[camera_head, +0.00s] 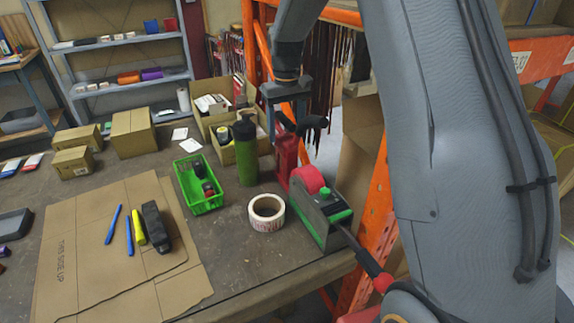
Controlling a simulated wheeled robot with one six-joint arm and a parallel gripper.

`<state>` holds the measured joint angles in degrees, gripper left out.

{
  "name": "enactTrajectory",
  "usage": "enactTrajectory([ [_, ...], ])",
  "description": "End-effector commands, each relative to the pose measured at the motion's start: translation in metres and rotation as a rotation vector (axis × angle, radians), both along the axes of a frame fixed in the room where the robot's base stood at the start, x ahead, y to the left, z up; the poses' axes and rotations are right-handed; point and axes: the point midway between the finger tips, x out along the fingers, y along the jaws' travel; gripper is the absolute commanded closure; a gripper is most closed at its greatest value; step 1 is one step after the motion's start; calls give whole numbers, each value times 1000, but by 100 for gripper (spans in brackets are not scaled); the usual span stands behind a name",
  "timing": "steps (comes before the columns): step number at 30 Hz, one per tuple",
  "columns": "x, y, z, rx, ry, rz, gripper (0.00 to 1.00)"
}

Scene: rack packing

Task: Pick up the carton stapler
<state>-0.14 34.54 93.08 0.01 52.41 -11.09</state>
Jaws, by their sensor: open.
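In the head view, a red upright tool with a black handle (287,158) stands at the table's back right; it looks like the carton stapler, though I cannot be sure. My gripper (287,128) points down at the top of this red tool. Its two fingers are apart, one on each side of the tool's upper part as seen here. I cannot tell whether they touch it. The tool's lower part is partly hidden behind the grey and green tape dispenser (329,222).
A green bottle (245,155) stands close left of the red tool, near a green basket (207,203). A tape roll (266,213) lies in front. A cardboard sheet (85,240) bears pens and a black object (156,226). An orange rack post (375,205) rises at right.

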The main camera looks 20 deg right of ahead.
Motion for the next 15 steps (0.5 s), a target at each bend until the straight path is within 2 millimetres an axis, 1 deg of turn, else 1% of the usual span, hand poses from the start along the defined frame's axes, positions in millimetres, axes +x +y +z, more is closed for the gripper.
enactTrajectory([
  [6,0,-1,-28,0,2,0,38],
  [10,1,0,-34,0,-1,0,38],
  [15,1,0,-35,0,-1,0,38],
])
